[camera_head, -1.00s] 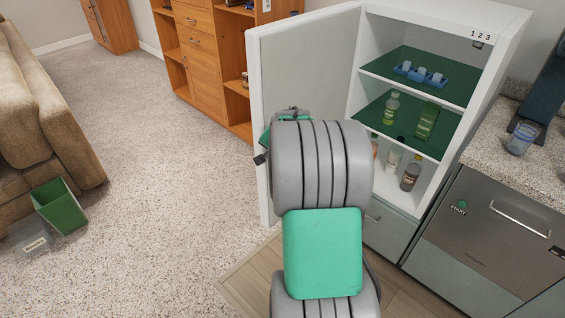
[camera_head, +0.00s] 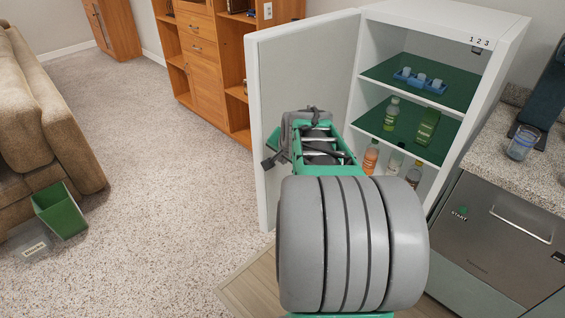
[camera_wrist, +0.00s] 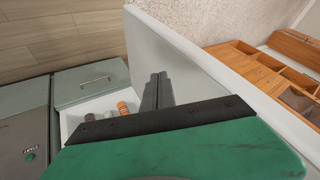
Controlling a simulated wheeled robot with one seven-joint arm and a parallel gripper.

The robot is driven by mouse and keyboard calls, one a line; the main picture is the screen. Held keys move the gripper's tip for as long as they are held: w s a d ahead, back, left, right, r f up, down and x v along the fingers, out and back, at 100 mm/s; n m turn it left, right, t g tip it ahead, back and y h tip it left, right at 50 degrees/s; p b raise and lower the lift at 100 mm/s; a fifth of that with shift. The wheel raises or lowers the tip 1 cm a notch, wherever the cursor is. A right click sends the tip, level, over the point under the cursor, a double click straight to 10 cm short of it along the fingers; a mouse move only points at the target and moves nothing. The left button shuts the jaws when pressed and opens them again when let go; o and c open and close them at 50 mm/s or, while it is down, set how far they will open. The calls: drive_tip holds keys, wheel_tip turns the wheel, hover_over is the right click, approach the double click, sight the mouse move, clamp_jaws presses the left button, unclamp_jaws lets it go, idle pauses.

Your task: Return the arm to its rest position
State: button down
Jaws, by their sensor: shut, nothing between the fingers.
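My arm rises in the middle of the head view, with its large grey joint close to the camera and the green wrist part beyond it. My gripper is shut and empty in the wrist view (camera_wrist: 158,78), its dark fingers together. It is in front of the open fridge door (camera_wrist: 180,55), which also shows in the head view (camera_head: 300,85). I cannot tell the exact gap between fingers and door. The fingertips are hidden in the head view.
The open fridge (camera_head: 385,50) holds a blue tray (camera_head: 420,84), a green carton (camera_head: 427,127) and several bottles. A dishwasher (camera_head: 490,225) and a counter glass (camera_head: 522,142) are at right. A sofa (camera_head: 45,120) and green bin (camera_head: 62,212) are at left. Carpet between is clear.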

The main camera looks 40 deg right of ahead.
drive_tip(key=s+a+f+n+g+y, duration=0.1)
drive_tip(key=s+a+f+n+g, duration=0.2)
drive_tip(key=s, duration=0.4)
drive_tip(key=s+a+f+n+g+y, duration=0.1)
drive_tip(key=s+a+f+n+g, duration=0.2)
drive_tip(key=s+a, duration=0.35)
drive_tip(key=a+r+n+t+p, duration=0.1)
drive_tip(key=a+r+n, duration=0.2)
drive_tip(key=a, duration=0.6)
drive_tip(key=a+r+n+t+y+p, duration=0.1)
drive_tip(key=a+r+n, duration=0.2)
drive_tip(key=a, duration=0.7)
drive_tip(key=shift+w+r+n+t+p, duration=0.2)
drive_tip(key=shift+w+n+t+p, duration=0.15)
drive_tip(key=shift+n, duration=0.85)
drive_tip(key=shift+a, duration=0.25)
